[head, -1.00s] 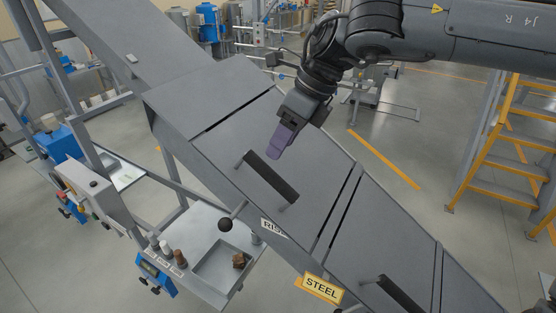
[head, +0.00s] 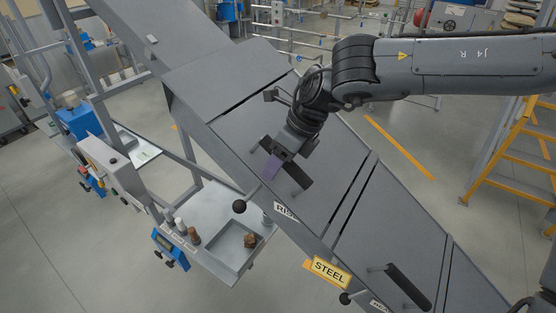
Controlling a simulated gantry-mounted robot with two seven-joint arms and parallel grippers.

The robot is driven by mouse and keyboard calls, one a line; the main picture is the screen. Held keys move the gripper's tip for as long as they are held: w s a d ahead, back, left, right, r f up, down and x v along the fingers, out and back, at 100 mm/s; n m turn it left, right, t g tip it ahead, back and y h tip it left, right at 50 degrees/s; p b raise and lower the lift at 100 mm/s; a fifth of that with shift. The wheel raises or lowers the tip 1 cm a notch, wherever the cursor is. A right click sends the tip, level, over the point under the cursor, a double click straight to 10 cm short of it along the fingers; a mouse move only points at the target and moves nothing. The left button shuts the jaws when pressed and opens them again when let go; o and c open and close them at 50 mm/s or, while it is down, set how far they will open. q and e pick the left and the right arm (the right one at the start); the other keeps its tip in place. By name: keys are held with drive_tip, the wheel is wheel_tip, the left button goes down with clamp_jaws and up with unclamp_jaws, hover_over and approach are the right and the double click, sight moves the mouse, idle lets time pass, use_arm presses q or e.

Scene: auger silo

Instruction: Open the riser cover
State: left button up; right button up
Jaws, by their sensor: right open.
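The riser cover (head: 312,212) is a flat grey panel on the sloping auger housing, lying flush between two dark gaps, so it looks closed. It has a dark bar handle (head: 299,179) and a label reading "RIS", partly cut off. A latch lever with a black ball knob (head: 239,206) sticks out at its lower left edge. My left gripper is not in view.
A yellow "STEEL" sign (head: 330,271) and another handled cover (head: 408,287) lie farther down the slope. A tray (head: 226,255) with small samples stands below left. A blue device (head: 170,247) hangs beside it. Yellow stairs (head: 515,150) stand at right.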

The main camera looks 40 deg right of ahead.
clamp_jaws()
idle(0.4)
